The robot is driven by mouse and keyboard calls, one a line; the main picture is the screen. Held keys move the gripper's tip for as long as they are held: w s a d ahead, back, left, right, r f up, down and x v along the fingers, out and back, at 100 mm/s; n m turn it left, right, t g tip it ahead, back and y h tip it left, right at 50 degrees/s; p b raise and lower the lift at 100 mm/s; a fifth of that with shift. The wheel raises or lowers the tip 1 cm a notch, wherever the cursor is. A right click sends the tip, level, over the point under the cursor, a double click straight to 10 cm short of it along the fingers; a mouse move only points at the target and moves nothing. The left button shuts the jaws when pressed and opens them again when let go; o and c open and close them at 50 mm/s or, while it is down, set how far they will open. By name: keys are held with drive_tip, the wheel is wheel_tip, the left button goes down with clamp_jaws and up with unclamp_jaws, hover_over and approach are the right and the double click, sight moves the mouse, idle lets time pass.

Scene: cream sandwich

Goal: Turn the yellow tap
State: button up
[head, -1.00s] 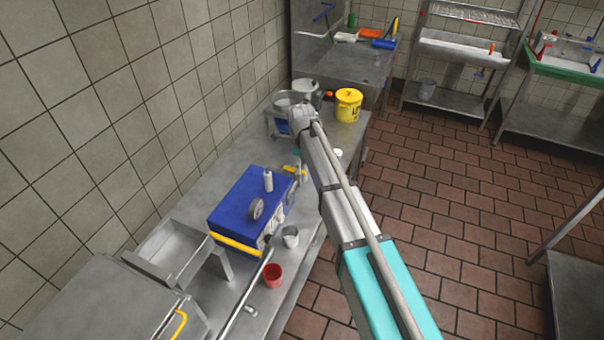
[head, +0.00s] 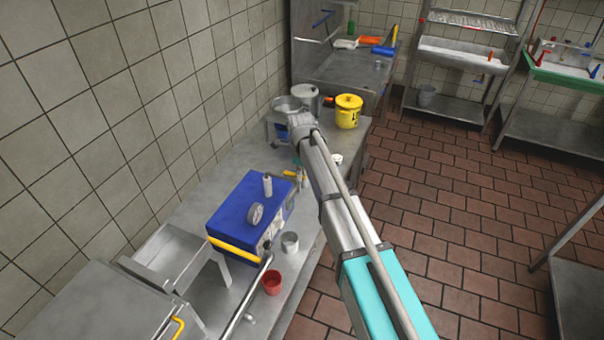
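A small yellow part (head: 289,174), which looks like the yellow tap, shows at the far right corner of the blue box (head: 245,205) on the steel counter. It is too small and partly covered to tell its position. My arm reaches from the lower right over the counter and bends beside the pots. Its end drops behind the arm links, close to the yellow part. My gripper is mostly hidden there, so I cannot tell whether it touches the tap or whether its fingers are open.
A grey cup (head: 290,242) and a red cup (head: 272,282) stand in front of the box. A yellow bucket (head: 348,112) and a metal pot (head: 304,98) stand at the counter's far end. A tiled wall borders the left; the floor at right is clear.

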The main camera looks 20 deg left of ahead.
clamp_jaws()
drive_tip(key=shift+w, duration=0.1)
drive_tip(key=w+a+n, duration=0.5)
drive_tip(key=n, duration=1.2)
drive_tip(key=shift+w+n, duration=0.15)
drive_tip(key=shift+n, duration=0.25)
idle(0.3)
drive_tip(key=o, duration=0.8)
unclamp_jaws()
drive_tip(key=shift+c, duration=0.2)
